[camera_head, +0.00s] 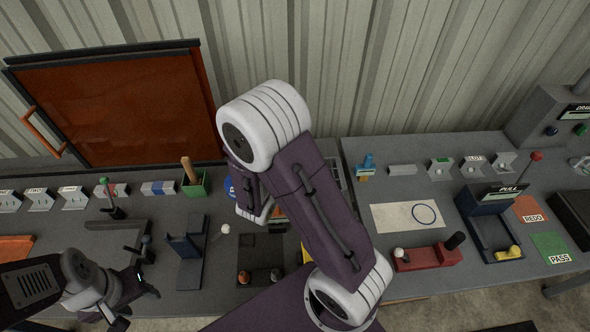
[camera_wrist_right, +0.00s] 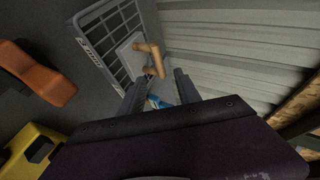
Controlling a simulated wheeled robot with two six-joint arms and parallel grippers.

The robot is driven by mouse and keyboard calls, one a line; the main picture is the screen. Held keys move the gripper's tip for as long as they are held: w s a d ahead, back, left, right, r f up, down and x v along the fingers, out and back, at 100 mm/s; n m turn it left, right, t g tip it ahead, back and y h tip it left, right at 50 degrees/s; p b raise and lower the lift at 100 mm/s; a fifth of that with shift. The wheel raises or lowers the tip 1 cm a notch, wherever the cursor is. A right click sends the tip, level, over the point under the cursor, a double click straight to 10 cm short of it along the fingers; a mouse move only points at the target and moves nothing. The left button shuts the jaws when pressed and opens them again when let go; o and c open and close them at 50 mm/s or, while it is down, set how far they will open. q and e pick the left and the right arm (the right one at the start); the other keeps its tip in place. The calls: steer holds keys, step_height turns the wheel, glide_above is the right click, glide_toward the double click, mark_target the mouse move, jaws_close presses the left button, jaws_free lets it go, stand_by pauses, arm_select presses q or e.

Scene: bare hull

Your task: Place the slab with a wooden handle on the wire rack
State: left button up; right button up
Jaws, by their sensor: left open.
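In the right wrist view a pale square slab (camera_wrist_right: 127,50) with a wooden handle (camera_wrist_right: 152,60) appears to lie on the grey wire rack (camera_wrist_right: 98,32), towards its lower right part. The fingers of my right gripper (camera_wrist_right: 161,80) stand apart just short of the handle, with nothing held between them. In the head view my right arm hides the slab and nearly all of the rack; only a strip of the rack (camera_head: 335,172) shows. My left gripper (camera_head: 146,283) is open and empty above the front left of the bench.
A blue object (camera_head: 366,165) stands right of the rack and shows beyond my right fingers. An orange object (camera_wrist_right: 37,75) and a yellow one (camera_wrist_right: 30,148) lie left in the wrist view. A red-brown panel (camera_head: 120,110) stands behind the bench. A corrugated wall (camera_head: 420,60) closes the back.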

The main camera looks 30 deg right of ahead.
steer(key=s+f+m+g+y, duration=0.2)
steer(key=s+m+g, duration=0.5)
steer(key=s+m, duration=1)
steer(key=w+a+m+y, duration=0.2)
steer(key=a+m, duration=0.2)
steer(key=m, duration=0.5)
steer(key=w+a+m+t+y, duration=0.1)
steer(key=a+m+y, duration=0.2)
steer(key=m, duration=0.7)
steer(key=w+a+m+y+b, duration=0.1)
steer(key=a+m, duration=0.4)
steer(key=m, duration=0.5)
steer(key=shift+w+a+y, duration=0.2)
steer(key=shift+w+y, duration=0.6)
steer(key=shift+y, duration=0.1)
